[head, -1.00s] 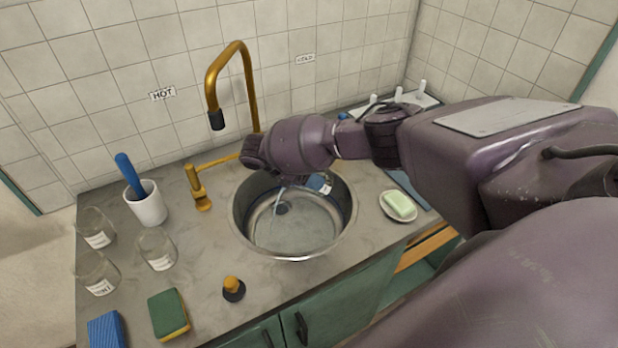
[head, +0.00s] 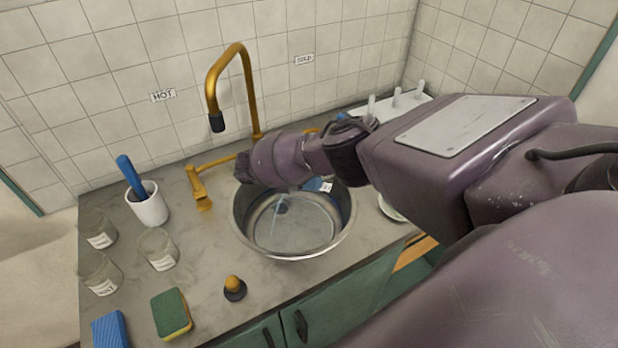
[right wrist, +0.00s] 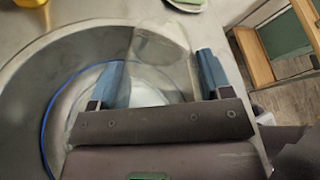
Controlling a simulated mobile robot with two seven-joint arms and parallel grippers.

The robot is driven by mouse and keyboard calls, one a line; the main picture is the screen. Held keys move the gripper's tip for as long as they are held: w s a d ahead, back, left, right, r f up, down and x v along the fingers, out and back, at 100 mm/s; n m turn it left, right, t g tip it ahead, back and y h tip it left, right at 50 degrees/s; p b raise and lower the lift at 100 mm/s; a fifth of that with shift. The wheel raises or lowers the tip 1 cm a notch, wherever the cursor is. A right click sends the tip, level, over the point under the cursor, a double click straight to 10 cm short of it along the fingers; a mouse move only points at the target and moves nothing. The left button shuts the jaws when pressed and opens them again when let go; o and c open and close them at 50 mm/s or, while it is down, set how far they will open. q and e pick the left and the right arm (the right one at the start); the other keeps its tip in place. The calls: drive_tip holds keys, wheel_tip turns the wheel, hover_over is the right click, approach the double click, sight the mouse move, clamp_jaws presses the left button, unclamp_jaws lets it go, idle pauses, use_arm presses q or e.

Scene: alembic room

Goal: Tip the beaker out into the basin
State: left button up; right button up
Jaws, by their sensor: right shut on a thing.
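The round metal basin (head: 337,243) is sunk in the counter, with shallow clear liquid inside. My right arm reaches over it from the right. In the right wrist view, the blue fingers of my right gripper (right wrist: 160,82) are shut on the clear glass beaker (right wrist: 158,48), which lies over the basin (right wrist: 35,85). In the head view the beaker is mostly hidden behind my wrist; a little blue and white shows beneath it. The beaker's exact tilt is hard to read. My left gripper is not in view.
A brass tap (head: 212,88) arches behind the basin, close to my wrist. Several glass jars (head: 157,251), a white cup (head: 149,208), a sponge (head: 171,313) and a stopper (head: 234,290) stand left. A white rack (head: 405,106) is at the back right.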

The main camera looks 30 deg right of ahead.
drive_tip(key=shift+f, duration=0.1)
drive_tip(key=shift+a+g+h, duration=0.1)
drive_tip(key=shift+g+h, duration=0.2)
drive_tip(key=shift+h, duration=0.2)
drive_tip(key=shift+f+h+b, duration=0.3)
drive_tip(key=shift+h+b, duration=0.1)
drive_tip(key=shift+b, duration=0.1)
drive_tip(key=shift+a+f+g+h+b, duration=0.1)
drive_tip(key=shift+f+g+h+b, duration=0.1)
drive_tip(key=shift+g+h+b, duration=0.6)
drive_tip(key=shift+r+t+b, duration=0.15)
drive_tip(key=shift+t+b, duration=0.15)
drive_tip(key=shift+b, duration=0.1)
